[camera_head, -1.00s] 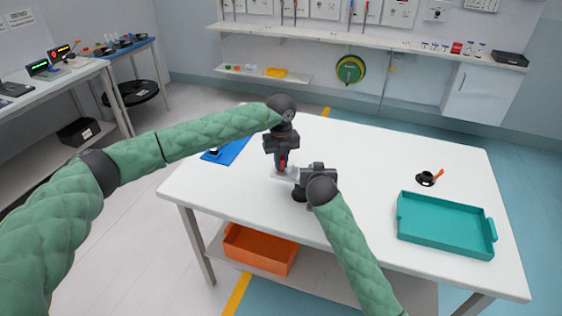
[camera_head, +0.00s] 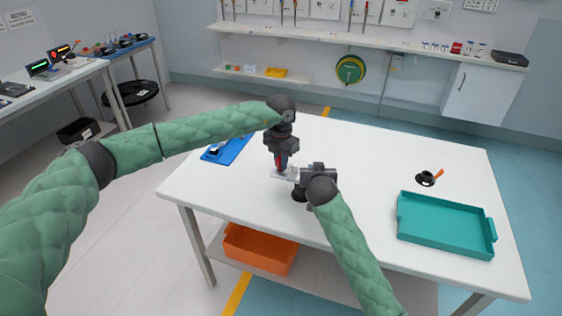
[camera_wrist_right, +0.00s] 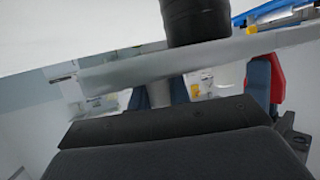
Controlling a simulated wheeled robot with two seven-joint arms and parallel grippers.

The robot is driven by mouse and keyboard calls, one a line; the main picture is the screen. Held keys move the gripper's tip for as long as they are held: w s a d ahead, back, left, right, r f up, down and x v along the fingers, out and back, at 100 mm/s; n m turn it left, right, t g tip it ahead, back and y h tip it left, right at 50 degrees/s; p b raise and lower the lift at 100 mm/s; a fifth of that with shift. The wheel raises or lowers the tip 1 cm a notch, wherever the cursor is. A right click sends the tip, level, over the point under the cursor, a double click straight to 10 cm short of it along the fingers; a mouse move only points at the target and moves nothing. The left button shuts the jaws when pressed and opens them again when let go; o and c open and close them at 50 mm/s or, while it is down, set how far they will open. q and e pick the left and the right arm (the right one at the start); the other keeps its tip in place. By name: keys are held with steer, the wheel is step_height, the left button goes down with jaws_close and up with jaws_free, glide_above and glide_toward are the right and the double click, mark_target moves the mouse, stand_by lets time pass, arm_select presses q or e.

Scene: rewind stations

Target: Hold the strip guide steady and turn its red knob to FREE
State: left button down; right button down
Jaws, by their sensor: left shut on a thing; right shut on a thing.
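The strip guide (camera_head: 283,173) is a small pale piece on the white table, largely hidden by my grippers. My left gripper (camera_head: 281,164) points down from above and is shut on its red knob (camera_head: 279,160), of which only a little red shows. My right gripper (camera_head: 299,182) is low beside the guide, on its right, and is shut on it. In the right wrist view a grey bar (camera_wrist_right: 150,72) crosses in front of the gripper, with a black cylinder (camera_wrist_right: 195,20) above it. The knob's marking cannot be read.
A blue mat (camera_head: 229,150) lies at the back left. An orange bin (camera_head: 259,248) is on the shelf below. The table's middle right is clear.

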arm_select(q)
steer(key=m, duration=0.5)
stand_by(0.6)
steer(key=c, duration=1.4)
jaws_free()
steer(key=shift+c, duration=0.2)
step_height(320, 180, up, 12)
arm_select(e)
steer(key=c, duration=1.2)
jaws_free()
steer(key=shift+c, duration=0.2)
